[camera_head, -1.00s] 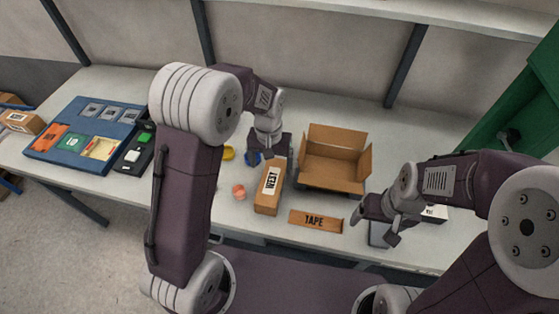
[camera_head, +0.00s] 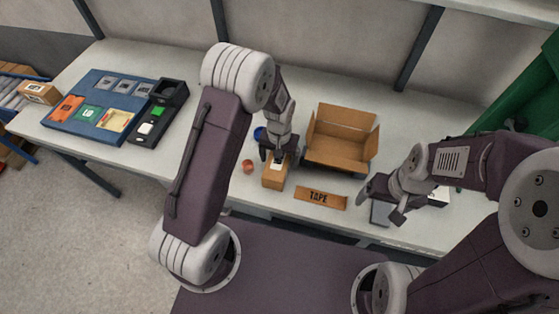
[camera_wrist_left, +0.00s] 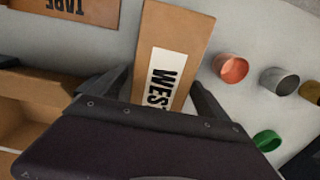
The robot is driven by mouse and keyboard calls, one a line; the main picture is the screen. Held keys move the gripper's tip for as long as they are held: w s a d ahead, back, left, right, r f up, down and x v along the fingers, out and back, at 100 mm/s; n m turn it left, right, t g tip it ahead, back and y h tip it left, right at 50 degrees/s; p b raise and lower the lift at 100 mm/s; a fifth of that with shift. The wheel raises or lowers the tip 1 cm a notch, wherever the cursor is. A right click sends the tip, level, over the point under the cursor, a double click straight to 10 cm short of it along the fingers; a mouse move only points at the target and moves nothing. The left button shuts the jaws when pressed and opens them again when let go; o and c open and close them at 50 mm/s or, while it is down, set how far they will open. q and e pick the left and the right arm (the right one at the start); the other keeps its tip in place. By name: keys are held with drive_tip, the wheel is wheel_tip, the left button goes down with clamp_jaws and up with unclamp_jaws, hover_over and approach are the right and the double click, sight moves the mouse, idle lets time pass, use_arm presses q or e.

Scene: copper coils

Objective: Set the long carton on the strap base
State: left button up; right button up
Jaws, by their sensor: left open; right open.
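The long carton (camera_head: 273,182), a brown box with a white WEST label, lies on the table in front of my left gripper. My left gripper (camera_head: 279,157) is open over the carton's far part and hides some of its label. In the left wrist view the carton (camera_wrist_left: 175,32) runs between the two spread fingers (camera_wrist_left: 162,96); I cannot tell whether they touch it. My right gripper (camera_head: 381,203) is open and empty, above a grey flat thing (camera_head: 381,212) near the table's front edge. I cannot tell which thing is the strap base.
An open brown box (camera_head: 340,148) stands right of the carton. A flat TAPE carton (camera_head: 320,198) lies near the front edge. Small round cups, including a red one (camera_wrist_left: 231,68), stand beside the carton. A blue tray (camera_head: 92,98) and black panel (camera_head: 160,112) are at left.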

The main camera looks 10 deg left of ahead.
use_arm(q)
drive_tip(key=shift+w, duration=0.1)
drive_tip(key=shift+s, duration=0.2)
drive_tip(key=c, duration=1)
drive_tip(key=shift+w, duration=0.1)
drive_tip(key=c, duration=0.9)
wheel_tip(320, 180, up, 10)
drive_tip(key=shift+r, duration=0.1)
